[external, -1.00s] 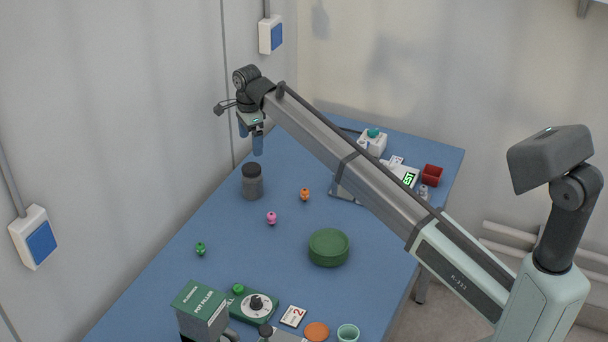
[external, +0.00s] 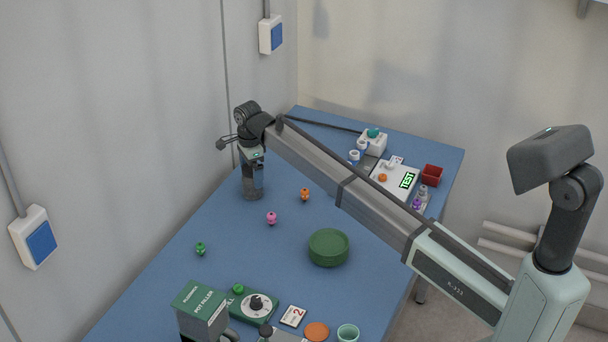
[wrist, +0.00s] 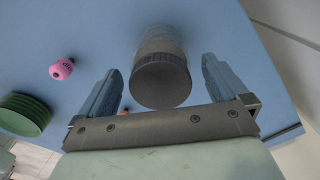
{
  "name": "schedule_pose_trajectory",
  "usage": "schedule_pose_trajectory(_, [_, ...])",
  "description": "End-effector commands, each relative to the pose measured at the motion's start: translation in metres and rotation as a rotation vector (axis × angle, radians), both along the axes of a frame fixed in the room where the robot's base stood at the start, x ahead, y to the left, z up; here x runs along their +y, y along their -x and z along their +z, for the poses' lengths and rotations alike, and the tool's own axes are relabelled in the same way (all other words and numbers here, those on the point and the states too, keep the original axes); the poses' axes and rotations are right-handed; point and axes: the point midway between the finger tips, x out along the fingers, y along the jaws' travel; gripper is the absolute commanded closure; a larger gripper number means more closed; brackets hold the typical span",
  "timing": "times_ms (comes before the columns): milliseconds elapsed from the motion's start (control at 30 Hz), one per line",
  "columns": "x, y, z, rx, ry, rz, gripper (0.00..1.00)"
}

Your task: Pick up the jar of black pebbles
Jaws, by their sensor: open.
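The jar of black pebbles (external: 252,188) stands upright on the blue table near its left edge, with a dark ridged lid on top. In the wrist view the jar (wrist: 160,70) sits between the two blue fingers, with a gap on each side. My gripper (external: 252,177) is open and lowered around the jar's upper part. In the wrist view my gripper (wrist: 163,80) shows both fingers apart. The jar's lid is largely hidden by my gripper in the external view.
An orange knob (external: 305,194), a pink knob (external: 271,218) and a green knob (external: 200,249) lie nearby. A green round dish (external: 329,247) stands to the right. The wall is close on the left. A test device (external: 398,180) and a red box (external: 431,175) are at the back right.

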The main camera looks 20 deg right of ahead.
Motion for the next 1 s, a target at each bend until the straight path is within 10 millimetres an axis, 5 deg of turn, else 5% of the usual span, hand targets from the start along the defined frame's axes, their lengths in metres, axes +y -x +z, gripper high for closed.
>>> schedule_pose_trajectory(133, [-0.001,0.0,-0.017,0.001,0.0,0.0,0.0])
schedule_pose_trajectory(400, [0.0,0.0,-0.018,0.0,0.0,0.0,0.02])
schedule_pose_trajectory(1000, [0.0,0.0,-0.018,0.0,0.0,0.0,0.59])
